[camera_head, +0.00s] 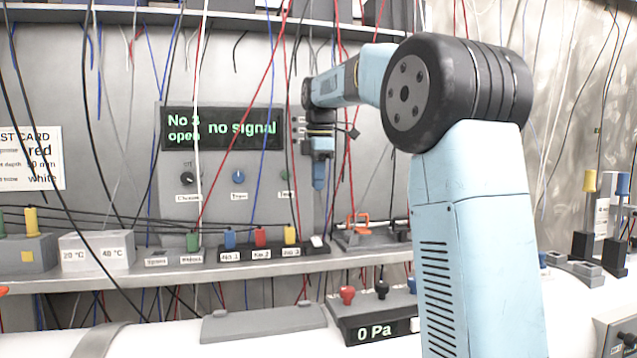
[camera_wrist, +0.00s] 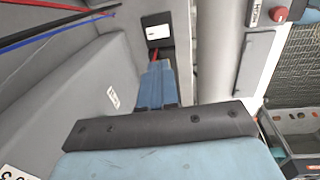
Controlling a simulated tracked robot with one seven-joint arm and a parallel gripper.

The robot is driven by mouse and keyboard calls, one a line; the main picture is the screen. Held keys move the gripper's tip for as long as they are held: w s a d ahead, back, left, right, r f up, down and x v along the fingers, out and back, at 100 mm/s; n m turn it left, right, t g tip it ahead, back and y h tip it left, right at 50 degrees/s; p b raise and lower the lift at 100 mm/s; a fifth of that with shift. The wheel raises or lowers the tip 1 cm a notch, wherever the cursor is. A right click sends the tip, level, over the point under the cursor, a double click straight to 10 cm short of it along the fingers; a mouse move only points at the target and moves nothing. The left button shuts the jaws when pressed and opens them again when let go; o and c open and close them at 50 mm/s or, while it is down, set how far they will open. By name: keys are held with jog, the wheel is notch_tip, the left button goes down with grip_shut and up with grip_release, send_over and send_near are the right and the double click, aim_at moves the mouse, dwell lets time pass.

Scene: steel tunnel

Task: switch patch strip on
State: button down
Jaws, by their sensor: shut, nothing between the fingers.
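The patch strip (camera_head: 274,253) is a dark block on the shelf with blue, red and yellow plugs. A white rocker switch (camera_head: 317,241) sits at its right end. My gripper (camera_head: 319,187) points down above this switch, with a clear gap between them. In the wrist view, the blue fingers (camera_wrist: 157,67) are together and empty. A white rocker (camera_wrist: 158,31) in a dark block shows just beyond their tips. I cannot tell its on or off position. A display (camera_head: 223,129) above the shelf reads "No 3 open" and "no signal".
Loose cables hang around my arm and across the panel. An orange-handled item (camera_head: 358,227) stands on the shelf to the right of the switch. A 0 Pa gauge box (camera_head: 372,317) is below the shelf.

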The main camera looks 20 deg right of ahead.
aim_at(316, 239)
jog(key=shift+w, duration=0.1)
jog(key=shift+w+d, duration=0.1)
jog(key=shift+w, duration=0.45)
jog(key=f, duration=0.4)
jog(key=w+f, duration=0.1)
jog(key=f, duration=0.4)
jog(key=w+f, duration=0.1)
jog(key=f, duration=0.4)
jog(key=shift+d, duration=0.1)
